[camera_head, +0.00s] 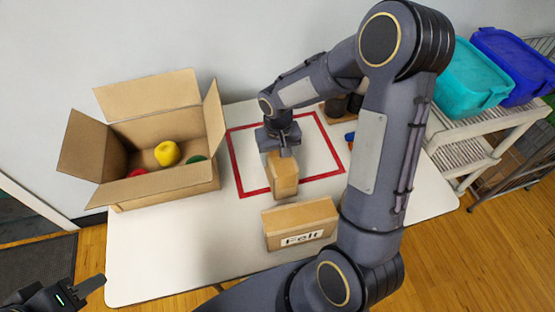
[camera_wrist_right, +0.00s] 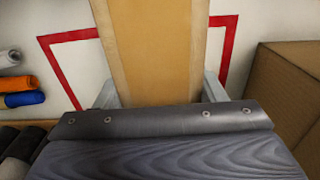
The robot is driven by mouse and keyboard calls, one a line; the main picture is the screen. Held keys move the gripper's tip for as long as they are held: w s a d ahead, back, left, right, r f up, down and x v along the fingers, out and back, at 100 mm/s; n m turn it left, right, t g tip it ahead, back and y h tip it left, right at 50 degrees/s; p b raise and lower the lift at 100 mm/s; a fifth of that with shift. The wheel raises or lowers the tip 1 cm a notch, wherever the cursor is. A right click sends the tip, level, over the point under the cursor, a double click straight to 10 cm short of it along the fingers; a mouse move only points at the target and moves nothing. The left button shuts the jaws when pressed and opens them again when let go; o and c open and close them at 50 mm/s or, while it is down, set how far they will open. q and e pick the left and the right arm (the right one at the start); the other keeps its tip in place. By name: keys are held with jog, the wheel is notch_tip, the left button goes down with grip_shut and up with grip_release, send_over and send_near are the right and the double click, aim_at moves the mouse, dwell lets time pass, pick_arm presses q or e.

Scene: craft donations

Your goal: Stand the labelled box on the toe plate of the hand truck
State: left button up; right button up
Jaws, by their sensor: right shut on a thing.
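A cardboard box (camera_head: 283,177) is held by my right gripper (camera_head: 281,148), which is shut on it from above. In the right wrist view this box (camera_wrist_right: 152,50) sits between the fingers; no label shows on it. I cannot tell whether it touches the table. Another cardboard box, labelled "Felt" (camera_head: 298,222), stands on the white table in front of it, apart from my grippers. My left gripper (camera_head: 82,290) is at the lower left, partly cut off, away from the boxes; its opening is unclear. I see no hand truck or toe plate.
A large open carton (camera_head: 165,190) with colourful balls is on the table's left. A red taped outline (camera_head: 237,165) marks the tabletop (camera_head: 160,260). A white cart (camera_head: 465,155) with teal (camera_head: 470,77) and blue (camera_head: 515,62) bins stands at right. Fabric rolls (camera_wrist_right: 18,84) lie beside the held box.

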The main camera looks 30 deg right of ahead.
jog(key=shift+f, duration=1.3)
jog(key=shift+f, duration=0.1)
jog(key=shift+f, duration=0.15)
jog(key=o, duration=1.3)
